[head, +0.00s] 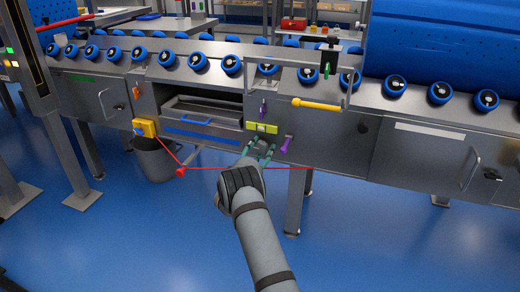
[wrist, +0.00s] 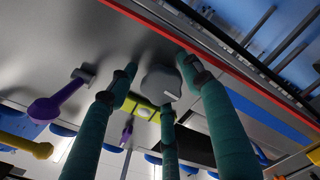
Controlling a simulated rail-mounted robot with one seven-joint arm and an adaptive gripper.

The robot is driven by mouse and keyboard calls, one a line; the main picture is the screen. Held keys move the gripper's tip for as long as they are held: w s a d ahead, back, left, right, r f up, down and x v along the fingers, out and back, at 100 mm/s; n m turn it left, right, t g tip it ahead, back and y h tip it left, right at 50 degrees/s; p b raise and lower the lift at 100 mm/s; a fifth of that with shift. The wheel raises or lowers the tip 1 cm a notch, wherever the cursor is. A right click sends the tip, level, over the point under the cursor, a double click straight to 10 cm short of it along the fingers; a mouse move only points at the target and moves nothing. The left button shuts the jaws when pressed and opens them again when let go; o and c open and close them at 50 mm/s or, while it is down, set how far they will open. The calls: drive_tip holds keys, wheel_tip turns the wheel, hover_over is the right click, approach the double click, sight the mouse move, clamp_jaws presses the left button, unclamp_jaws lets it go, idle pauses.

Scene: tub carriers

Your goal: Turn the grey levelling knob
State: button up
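The grey levelling knob (wrist: 160,82) is a lobed knob on the underside of the steel machine front, seen in the middle of the wrist view. In the head view it is a small grey shape (head: 263,144) below the yellow-green block, partly hidden by my gripper. My gripper (head: 262,148) has three teal fingers, and they also show in the wrist view (wrist: 162,85). The fingers are spread, with their tips around the knob. Gaps show between the knob and the two upper fingertips. I cannot tell whether the lower finger touches it.
A yellow-green block (head: 262,128) sits just above the knob. A purple lever (head: 286,145) is close on the right. A red cord (head: 235,169) runs low across the front, near my wrist. A yellow handle (head: 316,104) sticks out at upper right. The blue floor in front is clear.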

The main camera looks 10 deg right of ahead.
drive_tip(key=o, duration=0.4)
drive_tip(key=shift+s+d+f, duration=0.1)
drive_tip(key=shift+d+f, duration=0.1)
drive_tip(key=shift+d, duration=0.3)
drive_tip(key=shift+c, duration=0.2)
drive_tip(key=shift+a+r, duration=0.1)
drive_tip(key=shift+a+r, duration=0.1)
drive_tip(key=shift+a, duration=0.1)
drive_tip(key=shift+a, duration=0.1)
drive_tip(key=v, duration=1.1)
drive_tip(key=shift+s, duration=0.4)
drive_tip(key=shift+w, duration=0.1)
drive_tip(key=x, duration=1.1)
drive_tip(key=shift+w+a, duration=0.1)
drive_tip(key=shift+w, duration=0.4)
drive_tip(key=shift+m, duration=0.3)
